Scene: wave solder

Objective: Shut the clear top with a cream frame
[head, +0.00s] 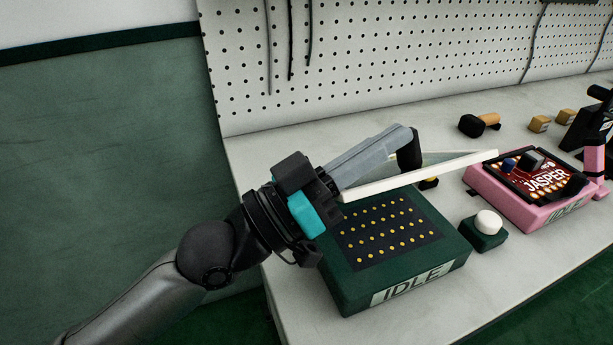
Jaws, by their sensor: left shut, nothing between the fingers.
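The clear top with a cream frame (430,175) is raised and tilted over the back of a dark green box (347,291). The box bears a dark pad with rows of yellow dots and a label reading IDLE. The top's near edge stands well clear of the pad, so it is partly open. My left gripper (408,143) is shut and empty. Its grey fingers lie above the top's left part and hide some of it; I cannot tell whether they touch it. A black upright piece (409,157) shows at the fingertips. My right gripper is not in view.
A green block with a white button (487,223) stands right of the box. A pink unit (514,213) with a JASPER panel is farther right. Small black and tan items (478,124) lie behind. A pegboard (400,50) backs the bench; the bench's front strip is clear.

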